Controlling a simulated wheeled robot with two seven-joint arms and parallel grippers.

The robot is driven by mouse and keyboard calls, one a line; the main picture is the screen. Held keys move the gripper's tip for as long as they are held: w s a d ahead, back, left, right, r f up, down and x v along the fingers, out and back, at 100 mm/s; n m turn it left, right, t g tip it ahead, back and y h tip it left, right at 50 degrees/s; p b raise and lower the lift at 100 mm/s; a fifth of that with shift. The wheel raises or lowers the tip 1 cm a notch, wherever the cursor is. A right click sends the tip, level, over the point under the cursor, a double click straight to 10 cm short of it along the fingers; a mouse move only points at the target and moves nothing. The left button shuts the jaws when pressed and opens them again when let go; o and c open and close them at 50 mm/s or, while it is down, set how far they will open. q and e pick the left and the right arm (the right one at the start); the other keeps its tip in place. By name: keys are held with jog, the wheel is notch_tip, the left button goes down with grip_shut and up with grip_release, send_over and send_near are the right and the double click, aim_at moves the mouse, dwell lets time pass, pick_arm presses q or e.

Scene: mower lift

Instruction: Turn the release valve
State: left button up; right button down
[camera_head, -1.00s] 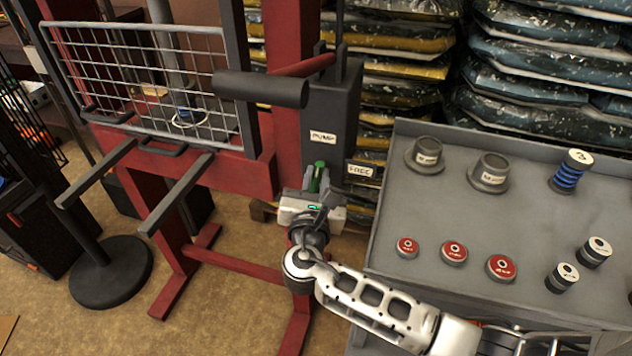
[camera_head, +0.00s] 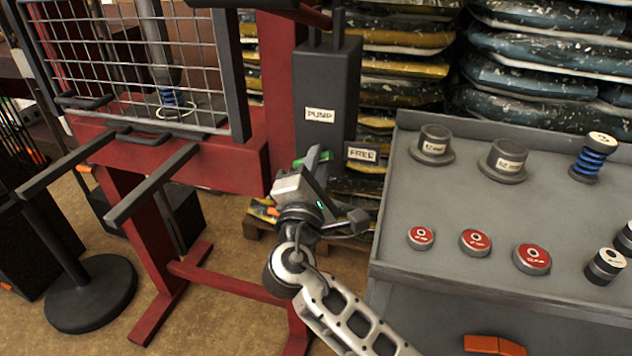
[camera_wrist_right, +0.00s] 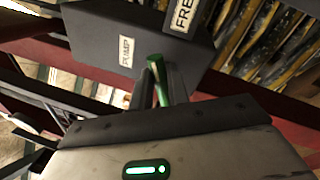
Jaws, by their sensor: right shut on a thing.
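The release valve has a green handle (camera_head: 312,156) at the lower front of the dark pump box (camera_head: 322,82), which is labelled PUMP. A small FREE plate (camera_head: 362,154) sits just right of the box. My right gripper (camera_head: 316,163) is shut on the green handle, its body tilted. In the right wrist view, the green handle (camera_wrist_right: 158,82) stands between the two dark fingers (camera_wrist_right: 163,90), below the PUMP label. Its lower part is hidden by the gripper. My left gripper is not in view.
A red press frame (camera_head: 215,160) with a wire mesh guard (camera_head: 120,65) stands at left. A grey bench (camera_head: 455,190) at right holds labelled cups, red-topped discs and a blue spring. Stacked bags (camera_head: 540,75) are behind. A round black stand base (camera_head: 90,292) is on the floor.

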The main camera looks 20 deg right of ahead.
jog(key=m+h+b, duration=0.1)
jog(key=m+b, duration=0.3)
jog(key=shift+f+m, duration=0.15)
jog(key=shift+m, duration=0.15)
dwell(0.4)
jog(key=c, duration=1.4)
grip_release()
jog(key=shift+o, duration=0.2)
